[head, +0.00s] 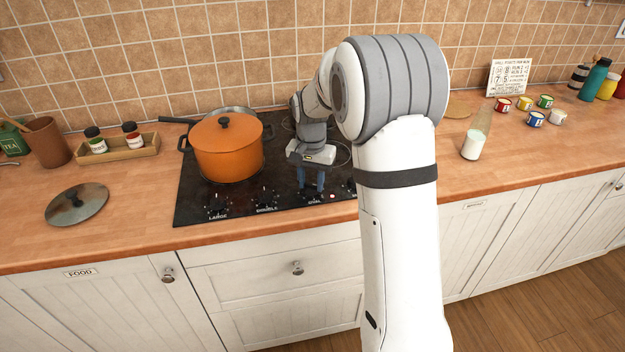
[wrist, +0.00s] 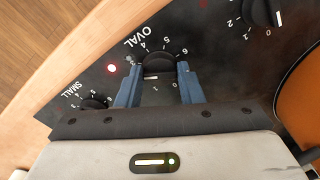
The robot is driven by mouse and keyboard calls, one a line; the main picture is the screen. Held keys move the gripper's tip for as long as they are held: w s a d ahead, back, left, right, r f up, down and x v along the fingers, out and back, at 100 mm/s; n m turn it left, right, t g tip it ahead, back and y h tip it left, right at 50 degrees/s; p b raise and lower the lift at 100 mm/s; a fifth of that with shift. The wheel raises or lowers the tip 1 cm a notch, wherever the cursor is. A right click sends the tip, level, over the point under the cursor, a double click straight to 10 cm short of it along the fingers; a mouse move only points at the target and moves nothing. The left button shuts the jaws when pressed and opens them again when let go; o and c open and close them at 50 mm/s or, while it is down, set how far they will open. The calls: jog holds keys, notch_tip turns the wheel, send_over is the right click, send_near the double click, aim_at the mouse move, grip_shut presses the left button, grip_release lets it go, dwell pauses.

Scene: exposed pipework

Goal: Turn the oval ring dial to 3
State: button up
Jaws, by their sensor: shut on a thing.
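The oval ring dial (wrist: 160,62) is a black knob on the dark hob panel, beside the word OVAL in the wrist view. My gripper (wrist: 160,68) is shut on it, one blue finger on either side. A short white mark shows on the knob's face, toward my gripper's body. Numerals 4, 5 and 6 show on the far side of the knob, and 1 and 0 on the near right. My fingers cover part of the scale, so I cannot tell the exact setting. In the head view my gripper (head: 312,186) points down at the panel's front and hides the dial.
An orange pot (head: 228,150) stands on the hob left of my gripper. A loose lid (head: 76,204) lies on the worktop.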

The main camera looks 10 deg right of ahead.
aim_at(312, 183)
jog(key=shift+w+r+m, duration=0.15)
jog(key=shift+r+m, duration=0.05)
jog(key=shift+m, duration=1.1)
jog(key=o, duration=0.6)
jog(key=shift+d, duration=0.1)
jog(key=o, duration=0.4)
jog(key=shift+f, duration=0.15)
jog(key=shift+c, duration=0.2)
jog(key=shift+r, duration=3.95)
